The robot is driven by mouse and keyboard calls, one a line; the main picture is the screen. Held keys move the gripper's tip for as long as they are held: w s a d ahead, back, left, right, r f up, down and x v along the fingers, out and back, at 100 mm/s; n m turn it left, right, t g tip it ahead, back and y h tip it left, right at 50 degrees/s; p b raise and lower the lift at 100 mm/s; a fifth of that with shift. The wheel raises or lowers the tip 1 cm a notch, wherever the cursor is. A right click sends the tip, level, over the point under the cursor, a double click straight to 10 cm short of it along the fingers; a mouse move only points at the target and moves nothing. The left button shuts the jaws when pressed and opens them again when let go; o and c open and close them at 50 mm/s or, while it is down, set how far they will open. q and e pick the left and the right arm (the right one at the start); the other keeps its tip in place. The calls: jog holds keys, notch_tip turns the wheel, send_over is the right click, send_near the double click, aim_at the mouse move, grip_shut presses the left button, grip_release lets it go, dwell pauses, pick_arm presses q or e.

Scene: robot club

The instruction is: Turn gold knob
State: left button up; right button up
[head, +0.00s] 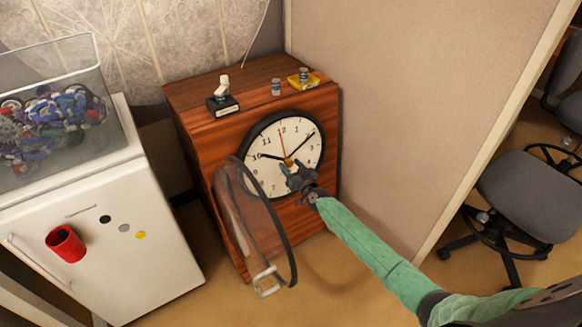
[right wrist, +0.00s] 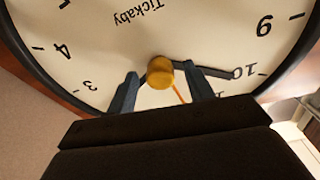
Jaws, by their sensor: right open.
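The gold knob (right wrist: 160,72) sits at the centre of a white clock face, where the hands meet. It also shows in the head view (head: 289,162). The clock (head: 300,140) has a black rim and is set in the front of a wooden cabinet (head: 205,143). My right gripper (right wrist: 161,88) is open, with one blue-grey finger on each side of the knob. The fingertips appear close to the knob; I cannot tell whether they touch it. My left gripper is not in view.
A clear cover with a dark rim (head: 255,225) hangs open at the clock's lower left. Small items, including a trophy (head: 222,92), stand on the cabinet. A white fridge (head: 110,200) is at left, a partition wall (head: 410,90) at right. An office chair (head: 530,195) stands beyond.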

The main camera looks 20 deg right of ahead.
jog(key=shift+w, duration=0.15)
jog(key=c, duration=1)
jog(key=shift+o, duration=0.2)
jog(key=shift+r, duration=0.1)
